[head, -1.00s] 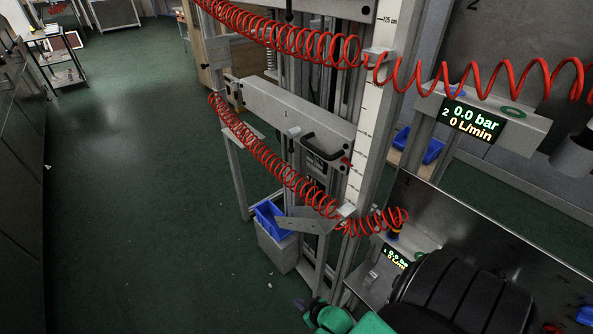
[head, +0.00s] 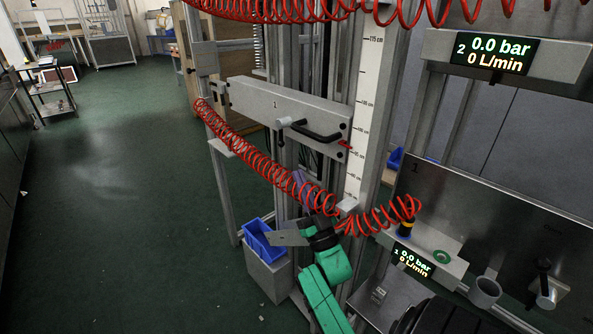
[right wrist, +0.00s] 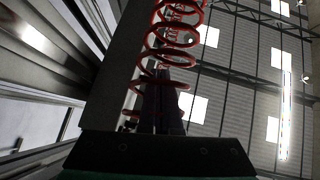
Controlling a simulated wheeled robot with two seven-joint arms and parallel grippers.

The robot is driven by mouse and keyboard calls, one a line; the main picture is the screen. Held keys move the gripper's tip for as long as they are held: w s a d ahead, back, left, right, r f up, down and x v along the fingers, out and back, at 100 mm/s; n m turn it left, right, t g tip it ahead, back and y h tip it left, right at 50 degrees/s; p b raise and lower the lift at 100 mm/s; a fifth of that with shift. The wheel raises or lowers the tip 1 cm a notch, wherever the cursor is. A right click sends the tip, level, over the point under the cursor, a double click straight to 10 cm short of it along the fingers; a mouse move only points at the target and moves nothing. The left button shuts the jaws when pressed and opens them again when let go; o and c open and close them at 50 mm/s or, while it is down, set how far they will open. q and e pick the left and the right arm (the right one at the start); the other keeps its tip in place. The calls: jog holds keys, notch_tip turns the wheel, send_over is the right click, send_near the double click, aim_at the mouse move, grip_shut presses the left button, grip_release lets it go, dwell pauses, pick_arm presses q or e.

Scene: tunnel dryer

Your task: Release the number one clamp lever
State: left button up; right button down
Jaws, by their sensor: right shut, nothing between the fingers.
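A grey crossbar marked 1 (head: 255,101) is fixed across the upright frame in the head view. On it are a short light grey lever or knob (head: 286,122) and a black bar handle (head: 318,133); I cannot tell for certain which is the clamp lever. My right gripper (head: 301,181) points up below the crossbar, partly behind the red coiled hose (head: 262,160). It is shut and empty, apart from the lever and handle. In the right wrist view the dark fingers (right wrist: 163,100) are together, with hose coils (right wrist: 168,50) close to them. My left gripper is not visible.
The red hose hangs across the space before the crossbar. A white scale (head: 367,105) stands right of it. A blue bin (head: 257,240) sits low on a grey box. Display 1 (head: 412,259) and a steel panel (head: 470,215) are at right.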

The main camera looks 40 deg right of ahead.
aim_at(282, 134)
jog(key=x, duration=0.8)
jog(key=shift+w+r+p, duration=0.1)
jog(key=shift+w+p, duration=0.05)
jog(key=shift+p, duration=0.25)
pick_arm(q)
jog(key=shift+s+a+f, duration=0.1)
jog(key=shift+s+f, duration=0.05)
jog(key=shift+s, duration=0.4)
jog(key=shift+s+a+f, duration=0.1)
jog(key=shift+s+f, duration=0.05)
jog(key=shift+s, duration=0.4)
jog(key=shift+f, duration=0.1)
